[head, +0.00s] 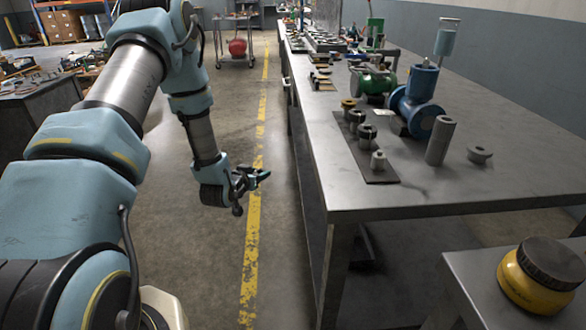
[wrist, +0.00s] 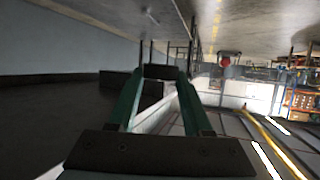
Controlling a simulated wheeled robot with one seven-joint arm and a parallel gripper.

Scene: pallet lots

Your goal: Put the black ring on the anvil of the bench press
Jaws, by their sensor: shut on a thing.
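My gripper (head: 262,177) is over the floor aisle, left of the long grey workbench (head: 480,190) and apart from it. In the wrist view its two green fingers (wrist: 160,80) close toward a small dark thing (wrist: 160,71) held between the tips. It looks like the black ring seen edge-on, but its hole does not show. In the head view the held thing is too small and dark to tell from the fingers. I cannot pick out the bench press or its anvil for certain; a green upright post (head: 375,28) stands far back on the bench.
On the bench stand a dark mat (head: 378,172) with several metal bushings, a grey cylinder (head: 440,141), a grey flanged piece (head: 479,154), a blue valve (head: 418,100) and a green machine (head: 376,82). A yellow pot (head: 535,288) sits front right.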

